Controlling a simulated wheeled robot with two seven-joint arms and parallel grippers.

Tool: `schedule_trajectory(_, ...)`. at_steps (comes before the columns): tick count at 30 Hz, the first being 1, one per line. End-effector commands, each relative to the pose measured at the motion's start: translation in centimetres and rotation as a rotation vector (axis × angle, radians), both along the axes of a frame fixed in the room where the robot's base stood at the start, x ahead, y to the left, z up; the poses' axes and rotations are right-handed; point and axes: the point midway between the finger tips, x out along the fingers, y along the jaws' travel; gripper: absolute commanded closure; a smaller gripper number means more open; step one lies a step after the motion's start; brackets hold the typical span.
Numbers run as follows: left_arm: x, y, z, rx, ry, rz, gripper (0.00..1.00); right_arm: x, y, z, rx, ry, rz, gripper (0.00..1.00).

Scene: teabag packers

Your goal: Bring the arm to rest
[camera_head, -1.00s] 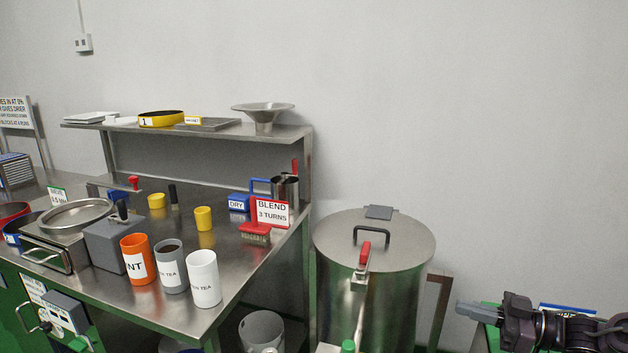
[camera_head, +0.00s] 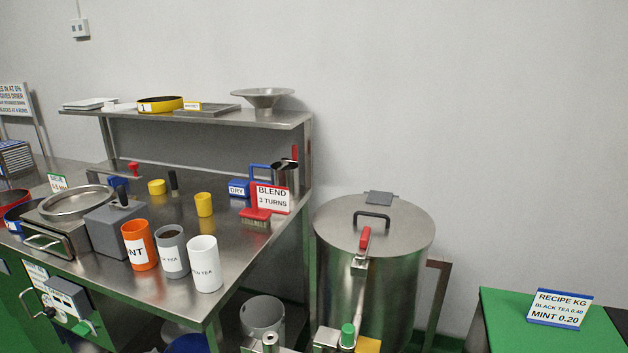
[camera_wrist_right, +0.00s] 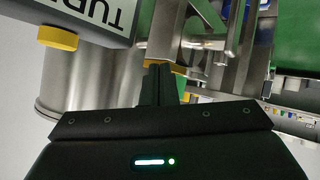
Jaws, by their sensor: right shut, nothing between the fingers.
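My right gripper (camera_wrist_right: 158,85) shows in the right wrist view, its dark fingers together with nothing held. Behind the fingers in that view are metal bars and a steel drum side. In the head view neither gripper nor arm shows.
The head view shows a steel drum (camera_head: 334,220) with a red-handled lever (camera_head: 364,238) beside a steel bench (camera_head: 190,305) holding cups. A green table (camera_head: 497,325) with a recipe sign (camera_head: 559,309) is at right. A grey lettered block (camera_wrist_right: 80,18) is close in the wrist view.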

Motion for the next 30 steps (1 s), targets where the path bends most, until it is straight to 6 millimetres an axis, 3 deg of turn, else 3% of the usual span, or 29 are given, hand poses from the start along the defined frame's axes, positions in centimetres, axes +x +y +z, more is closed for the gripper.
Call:
schedule_trajectory(3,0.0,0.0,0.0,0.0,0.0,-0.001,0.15,-4.4,-0.1,-0.8,-0.039,0.141,-0.162,1.0)
schedule_trajectory(9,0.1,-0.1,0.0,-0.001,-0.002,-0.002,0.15,-10.2,-1.1,-1.2,-0.063,0.346,-0.328,1.0)
schedule_trajectory(23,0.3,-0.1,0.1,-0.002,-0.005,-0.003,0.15,-20.8,-1.7,-0.4,-0.025,0.729,-0.508,1.0)
schedule_trajectory(30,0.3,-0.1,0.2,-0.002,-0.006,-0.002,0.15,-19.4,-1.6,-5.9,-0.037,0.745,-0.505,1.0)
